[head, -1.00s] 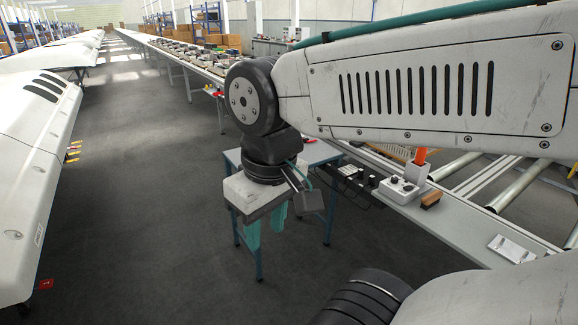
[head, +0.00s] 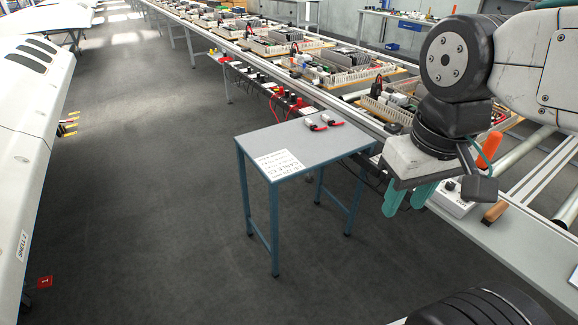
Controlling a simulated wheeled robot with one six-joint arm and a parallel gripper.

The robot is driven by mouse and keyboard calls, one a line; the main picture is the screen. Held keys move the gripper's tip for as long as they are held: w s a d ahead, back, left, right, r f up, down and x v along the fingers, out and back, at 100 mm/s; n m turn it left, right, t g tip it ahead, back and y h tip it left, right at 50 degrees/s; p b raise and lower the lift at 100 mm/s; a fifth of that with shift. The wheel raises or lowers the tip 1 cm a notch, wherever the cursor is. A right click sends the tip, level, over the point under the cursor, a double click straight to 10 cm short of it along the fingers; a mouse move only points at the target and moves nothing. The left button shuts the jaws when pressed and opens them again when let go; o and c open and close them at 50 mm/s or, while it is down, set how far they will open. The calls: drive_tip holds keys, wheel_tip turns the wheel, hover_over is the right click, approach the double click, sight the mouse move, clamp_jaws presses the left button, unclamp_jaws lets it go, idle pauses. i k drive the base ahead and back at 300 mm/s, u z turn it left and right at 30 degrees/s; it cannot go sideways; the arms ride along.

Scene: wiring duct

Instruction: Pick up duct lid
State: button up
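My gripper (head: 410,200) hangs at the right, in front of the long bench, with its teal fingers pointing down. The two fingers are apart and nothing shows between them. I cannot pick out a duct lid with certainty. Pale slotted wiring ducts (head: 345,76) show on the boards along the conveyor, but they are small and partly covered by other parts. My arm hides part of the conveyor at the right.
A small blue-legged table (head: 318,150) stands left of my gripper. It bears a printed white sheet (head: 279,164) and red-and-black tools (head: 323,121). An orange-handled item (head: 489,148) and a brown block (head: 495,212) are on the bench.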

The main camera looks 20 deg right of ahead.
sight(319, 71)
drive_tip(key=i, duration=1.05)
drive_tip(key=z, duration=0.5)
